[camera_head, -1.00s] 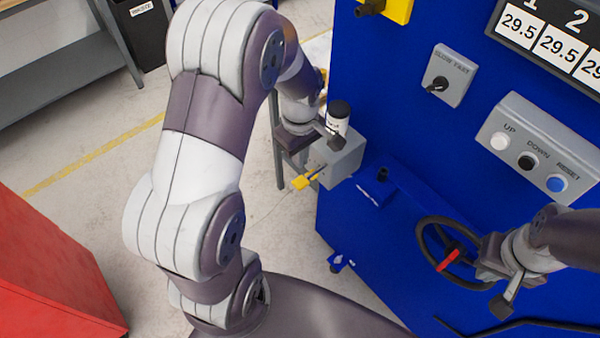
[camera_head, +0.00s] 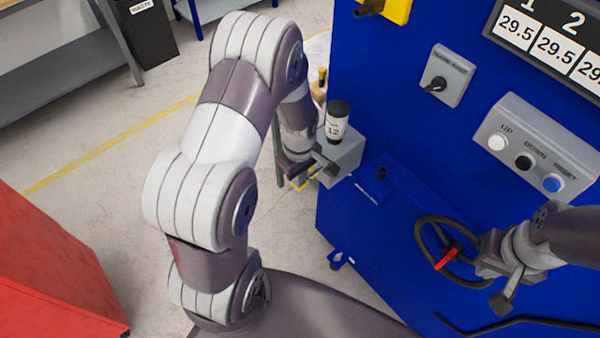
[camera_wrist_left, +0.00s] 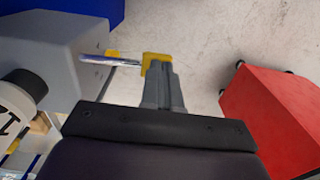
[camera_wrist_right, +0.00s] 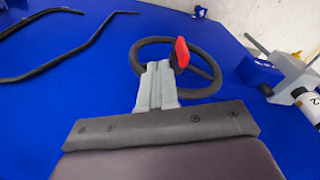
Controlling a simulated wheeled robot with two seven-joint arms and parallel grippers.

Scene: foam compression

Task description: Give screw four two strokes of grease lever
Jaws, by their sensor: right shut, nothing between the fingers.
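The grey grease box (camera_head: 343,160) is mounted on the blue machine's left side, with a black-capped white cylinder (camera_head: 337,126) on top. Its lever has a yellow grip (camera_head: 298,184), mostly covered by my left gripper (camera_head: 303,177) in the head view. In the left wrist view the yellow grip (camera_wrist_left: 155,58) is at the tips of my left gripper (camera_wrist_left: 162,82), whose fingers look close together. I cannot tell whether they clamp the grip. My right gripper (camera_wrist_right: 157,85) is shut and empty, in front of the black handwheel (camera_wrist_right: 205,75) with the red handle (camera_wrist_right: 181,53).
The blue machine front (camera_head: 400,285) carries a button panel (camera_head: 535,150) and a selector switch (camera_head: 446,76). A red cabinet (camera_head: 50,270) stands at left. A dark bin (camera_head: 148,35) and a bench (camera_head: 60,65) are behind. The floor between is clear.

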